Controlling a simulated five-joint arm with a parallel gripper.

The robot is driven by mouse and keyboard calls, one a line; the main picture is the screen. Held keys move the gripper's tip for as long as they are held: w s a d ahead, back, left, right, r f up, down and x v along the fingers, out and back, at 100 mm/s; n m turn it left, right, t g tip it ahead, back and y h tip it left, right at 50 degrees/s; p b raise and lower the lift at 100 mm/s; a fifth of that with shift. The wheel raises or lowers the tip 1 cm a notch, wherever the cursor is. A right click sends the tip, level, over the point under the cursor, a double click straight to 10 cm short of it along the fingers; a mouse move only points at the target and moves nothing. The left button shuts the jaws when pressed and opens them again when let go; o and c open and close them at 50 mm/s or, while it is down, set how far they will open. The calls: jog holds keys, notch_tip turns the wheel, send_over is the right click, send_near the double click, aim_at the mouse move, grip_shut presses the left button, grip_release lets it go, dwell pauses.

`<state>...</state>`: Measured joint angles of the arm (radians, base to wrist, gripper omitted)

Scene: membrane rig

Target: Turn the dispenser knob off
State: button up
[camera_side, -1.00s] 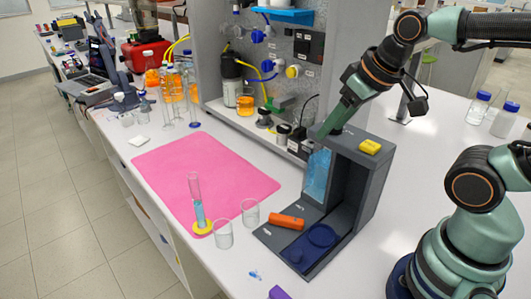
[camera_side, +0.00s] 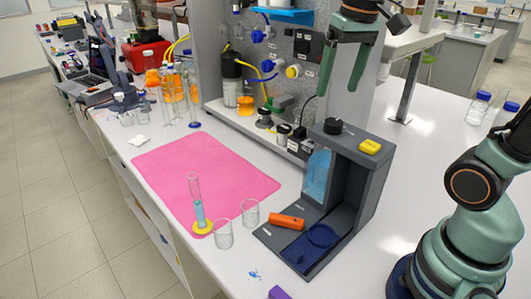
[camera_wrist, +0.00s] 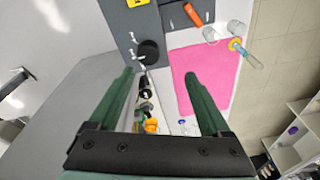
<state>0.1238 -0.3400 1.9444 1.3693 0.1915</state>
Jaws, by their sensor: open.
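The dark grey dispenser (camera_side: 376,180) stands on the bench with a blue liquid tank (camera_side: 317,175) in its side. Its round black knob (camera_side: 333,126) is on top. My gripper (camera_side: 342,93) is open and empty above the knob, apart from it, fingers pointing down. In the wrist view the knob (camera_wrist: 148,50) lies ahead of the fingertips, nearer the left finger, with small white marks beside it. I cannot tell which way the knob is turned. A graduated cylinder (camera_side: 195,185) on a yellow base holds blue liquid and stands on the pink mat (camera_side: 225,170), away from the dispenser.
Two glass beakers (camera_side: 223,234) stand left of the dispenser. The grey instrument panel (camera_side: 285,50) rises behind.

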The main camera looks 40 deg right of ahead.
aim_at(334, 121)
jog(key=f, duration=0.3)
jog(key=w+d+f+m+g, duration=0.1)
jog(key=f, duration=0.2)
jog(key=d+f+g, duration=0.1)
jog(key=f, duration=0.2)
jog(key=shift+w+d+f+m, duration=0.1)
jog(key=shift+w+d+m, duration=0.05)
jog(key=shift+m, duration=0.25)
grip_shut()
jog(key=shift+n, duration=0.3)
jog(key=n, duration=0.4)
jog(key=shift+n, duration=2.6)
